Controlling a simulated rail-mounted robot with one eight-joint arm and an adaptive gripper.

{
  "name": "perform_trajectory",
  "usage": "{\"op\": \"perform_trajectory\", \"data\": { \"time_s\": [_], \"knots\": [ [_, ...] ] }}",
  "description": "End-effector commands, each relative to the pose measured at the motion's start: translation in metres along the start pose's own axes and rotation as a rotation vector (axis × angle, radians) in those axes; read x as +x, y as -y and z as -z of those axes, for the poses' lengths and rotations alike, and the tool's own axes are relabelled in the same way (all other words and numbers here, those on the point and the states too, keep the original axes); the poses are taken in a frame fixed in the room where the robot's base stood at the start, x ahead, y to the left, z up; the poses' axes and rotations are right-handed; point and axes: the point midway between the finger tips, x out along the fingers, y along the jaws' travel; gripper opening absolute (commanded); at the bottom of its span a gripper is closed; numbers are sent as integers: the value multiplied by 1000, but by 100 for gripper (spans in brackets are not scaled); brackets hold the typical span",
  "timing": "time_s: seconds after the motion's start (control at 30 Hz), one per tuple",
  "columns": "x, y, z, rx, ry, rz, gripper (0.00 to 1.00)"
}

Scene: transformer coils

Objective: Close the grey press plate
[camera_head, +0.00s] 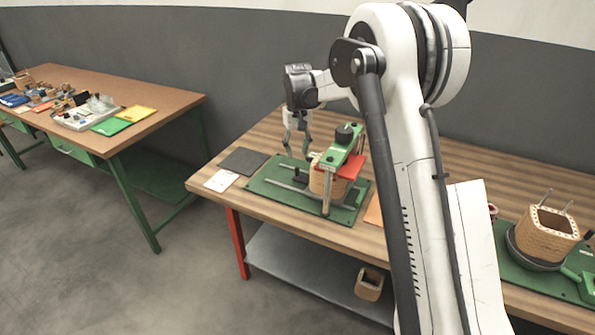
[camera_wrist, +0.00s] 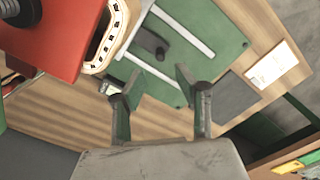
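The press stands on a green base plate (camera_head: 283,196) on the wooden table, with two pale metal rails. A wound coil (camera_head: 320,182) sits in it under a red plate (camera_head: 349,166) and a green top bar (camera_head: 343,150) with a black knob. A small dark block (camera_wrist: 150,42) lies between the rails in the wrist view. No part is clearly identifiable as the grey press plate; a flat dark grey plate (camera_head: 243,161) lies left of the base. My gripper (camera_head: 297,150) is above the base's back left, beside the coil. Its fingers are apart and empty in the wrist view (camera_wrist: 157,74).
A white card (camera_head: 222,181) lies by the dark plate. Another coil (camera_head: 546,233) stands on a green fixture at the right. A cluttered workbench (camera_head: 165,92) stands at the left. My arm hides the table's middle. A small coil (camera_head: 369,284) sits on the lower shelf.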

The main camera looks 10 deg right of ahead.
Motion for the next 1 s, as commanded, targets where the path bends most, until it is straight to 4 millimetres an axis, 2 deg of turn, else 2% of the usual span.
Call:
{"op": "perform_trajectory", "data": {
  "time_s": [0.1, 0.3, 0.5, 0.67, 0.93, 1.0],
  "knots": [
    [24, 0, 0, -1, 0, 0, 31],
    [59, 0, 0, -1, 0, 0, 31],
    [82, 0, 0, -2, 1, 0, 31],
    [89, 0, 0, -2, 1, 0, 31],
    [90, 0, 0, -2, 1, 0, 31],
    [90, 0, 0, -2, 1, 0, 22]
  ]
}}
